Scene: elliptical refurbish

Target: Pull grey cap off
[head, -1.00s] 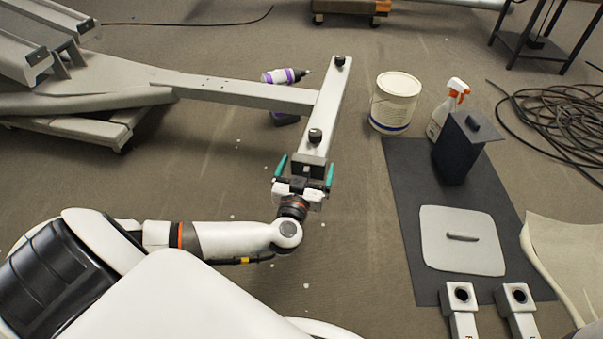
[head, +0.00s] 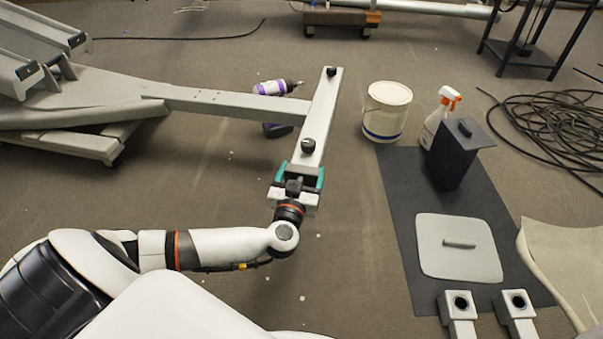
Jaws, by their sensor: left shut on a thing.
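The grey cap (head: 305,171) sits at the near end of the light metal crossbar (head: 321,115), at the end of the long grey beam. My left gripper (head: 299,176) reaches up to this end from below, with a teal finger on each side. It is shut on the cap, which is mostly hidden between the fingers. The cap looks still at the bar's end; I cannot tell whether there is a gap. My right gripper is not in view.
A purple and white drill (head: 275,88) lies behind the beam. To the right stand a white bucket (head: 387,112), a spray bottle (head: 438,118) and a dark box (head: 455,155) by a dark mat (head: 400,190). Coiled black cable (head: 545,130) lies far right. Floor around the gripper is mostly clear.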

